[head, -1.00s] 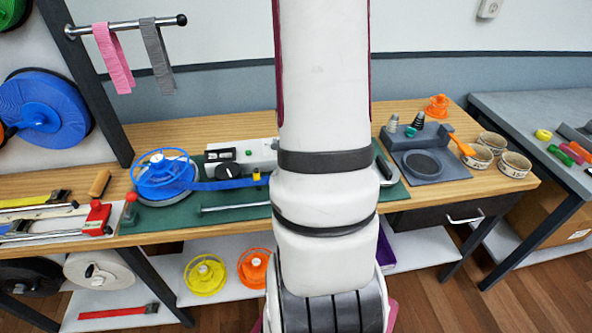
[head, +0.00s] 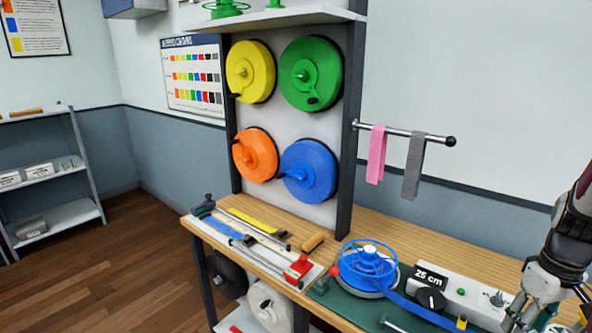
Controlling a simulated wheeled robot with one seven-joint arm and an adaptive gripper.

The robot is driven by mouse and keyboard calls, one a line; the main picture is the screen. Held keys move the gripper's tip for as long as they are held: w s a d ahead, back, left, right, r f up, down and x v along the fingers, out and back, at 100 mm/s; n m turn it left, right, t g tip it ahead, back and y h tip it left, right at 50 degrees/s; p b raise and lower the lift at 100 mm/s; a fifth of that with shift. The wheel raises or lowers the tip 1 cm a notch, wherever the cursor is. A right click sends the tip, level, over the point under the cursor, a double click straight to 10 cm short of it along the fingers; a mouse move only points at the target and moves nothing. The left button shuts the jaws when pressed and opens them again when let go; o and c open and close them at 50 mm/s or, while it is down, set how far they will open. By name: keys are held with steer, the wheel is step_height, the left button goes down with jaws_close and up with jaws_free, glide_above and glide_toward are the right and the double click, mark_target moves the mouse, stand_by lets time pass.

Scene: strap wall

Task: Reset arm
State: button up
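My gripper (head: 548,312) hangs fingers-down at the lower right corner of the head view, over the bench's right part near the grey device. Its fingers look spread apart, with nothing visible between them. The fingertips are partly cut off by the picture's lower edge. Part of my arm shows above it at the right edge.
A blue strap reel (head: 368,262) stands on the bench beside a device reading "25 cm" (head: 455,292). Yellow (head: 250,72), green (head: 325,75), orange (head: 262,160) and blue (head: 318,178) spools hang on the wall rack. A rail (head: 400,133) holds pink and grey straps.

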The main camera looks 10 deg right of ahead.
steer(key=w+a+r+t+h, duration=0.1)
steer(key=w+a+r, duration=0.2)
steer(key=a+r, duration=0.4)
steer(key=w+a+r+t, duration=0.1)
steer(key=w+a+r, duration=0.35)
steer(key=a, duration=0.35)
steer(key=s+a+r+t, duration=0.1)
steer(key=s+a+r, duration=0.1)
steer(key=a, duration=0.3)
steer(key=s+a+r+n+t, duration=0.1)
steer(key=s+a+r, duration=0.1)
steer(key=a, duration=0.4)
steer(key=s+a+r+t, duration=0.1)
steer(key=s+a+r, duration=0.2)
steer(key=a, duration=0.3)
steer(key=shift+a+r+y, duration=0.2)
steer(key=shift+r+y, duration=0.15)
steer(key=shift+y, duration=0.05)
steer(key=shift+s+a, duration=0.3)
steer(key=shift+s, duration=0.1)
steer(key=shift+c, duration=0.3)
